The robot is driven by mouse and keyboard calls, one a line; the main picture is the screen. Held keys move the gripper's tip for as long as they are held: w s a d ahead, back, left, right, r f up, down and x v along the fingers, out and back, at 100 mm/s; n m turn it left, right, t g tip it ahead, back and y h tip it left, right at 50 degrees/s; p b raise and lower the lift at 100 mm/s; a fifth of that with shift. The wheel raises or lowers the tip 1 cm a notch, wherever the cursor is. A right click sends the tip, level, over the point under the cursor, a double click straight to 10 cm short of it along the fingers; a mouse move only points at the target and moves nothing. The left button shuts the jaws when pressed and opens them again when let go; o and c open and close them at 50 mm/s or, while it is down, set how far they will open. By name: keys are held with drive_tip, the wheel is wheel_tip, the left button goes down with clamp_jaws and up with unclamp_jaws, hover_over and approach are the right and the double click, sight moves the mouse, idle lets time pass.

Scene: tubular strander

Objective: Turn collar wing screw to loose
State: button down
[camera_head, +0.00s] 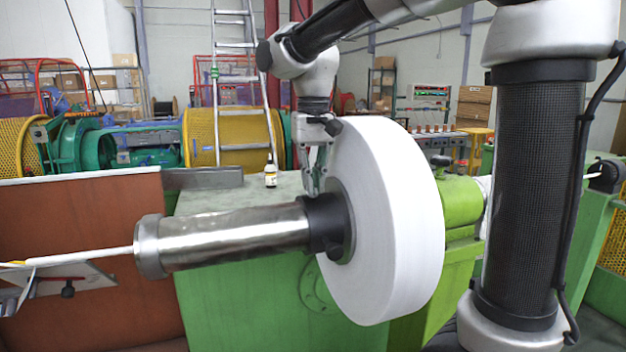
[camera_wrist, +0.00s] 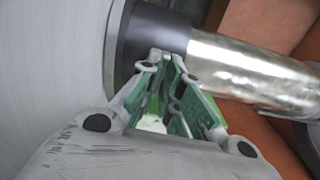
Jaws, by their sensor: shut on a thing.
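The black collar (camera_head: 325,226) sits on the steel shaft (camera_head: 235,238), against the hub of the large white roll (camera_head: 403,220). My gripper (camera_head: 314,190) points down at the top of the collar. In the wrist view the collar (camera_wrist: 155,32) lies just beyond the tips of my gripper (camera_wrist: 166,58), between the white roll and the shaft. The fingers are close together at their tips and shut on the collar wing screw. The screw itself is hidden between the fingertips, so its angle cannot be told.
The white roll (camera_wrist: 50,60) stands close beside my gripper. A green machine body (camera_head: 235,305) lies below the shaft. A small bottle (camera_head: 270,172) stands on the green top behind. A ladder (camera_head: 233,80) and yellow mesh guards (camera_head: 230,135) are farther back.

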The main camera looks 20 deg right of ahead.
idle(0.4)
drive_tip(key=c, duration=1.6)
unclamp_jaws()
wheel_tip(320, 180, up, 12)
drive_tip(key=shift+s, duration=0.1)
